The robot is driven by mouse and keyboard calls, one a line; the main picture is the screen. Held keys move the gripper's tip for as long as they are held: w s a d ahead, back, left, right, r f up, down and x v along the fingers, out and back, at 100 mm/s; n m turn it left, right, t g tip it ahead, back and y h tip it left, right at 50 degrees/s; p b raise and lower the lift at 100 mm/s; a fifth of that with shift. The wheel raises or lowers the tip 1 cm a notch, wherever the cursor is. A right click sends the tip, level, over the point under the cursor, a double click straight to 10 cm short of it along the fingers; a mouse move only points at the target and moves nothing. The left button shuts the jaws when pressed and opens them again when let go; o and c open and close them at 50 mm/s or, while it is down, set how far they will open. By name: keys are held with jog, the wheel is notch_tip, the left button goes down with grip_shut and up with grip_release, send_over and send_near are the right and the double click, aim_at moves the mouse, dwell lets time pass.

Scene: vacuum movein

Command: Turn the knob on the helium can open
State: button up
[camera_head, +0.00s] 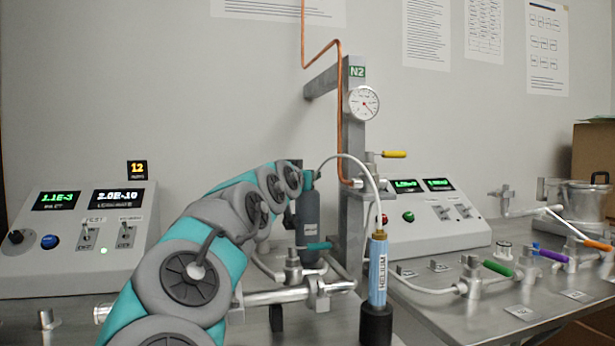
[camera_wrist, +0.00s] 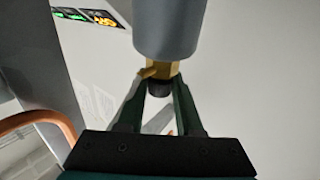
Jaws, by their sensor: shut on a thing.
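A dark grey can (camera_head: 308,222) stands upright left of the metal post in the head view. My gripper (camera_wrist: 160,95) is shut on the knob, a finger on each side. In the head view my arm reaches the can's top from the left; the fingertips are mostly hidden there by my arm links.
A metal post (camera_head: 353,140) with a gauge (camera_head: 364,103) and a copper pipe (camera_head: 339,110) stands just right of the can. Consoles stand at left (camera_head: 75,250) and right (camera_head: 425,225). Valves with coloured handles line the right bench.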

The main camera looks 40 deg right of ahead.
grip_shut()
jog(key=shift+r, duration=0.1)
jog(key=shift+r+m+g+h, duration=0.2)
jog(key=shift+m+g+h, duration=0.15)
jog(key=shift+g, duration=0.25)
jog(key=shift+w+f+m+g+h, duration=0.1)
jog(key=shift+f+m+g+h, duration=0.15)
jog(key=shift+m+g, duration=0.7)
jog(key=shift+w+f+m+g+h, duration=0.1)
jog(key=shift+m+g+h, duration=0.35)
jog(key=shift+g, duration=0.8)
jog(key=shift+s+m+g, duration=0.1)
jog(key=shift+m+g, duration=0.35)
jog(key=shift+g, duration=0.05)
jog(key=o, duration=0.7)
grip_release()
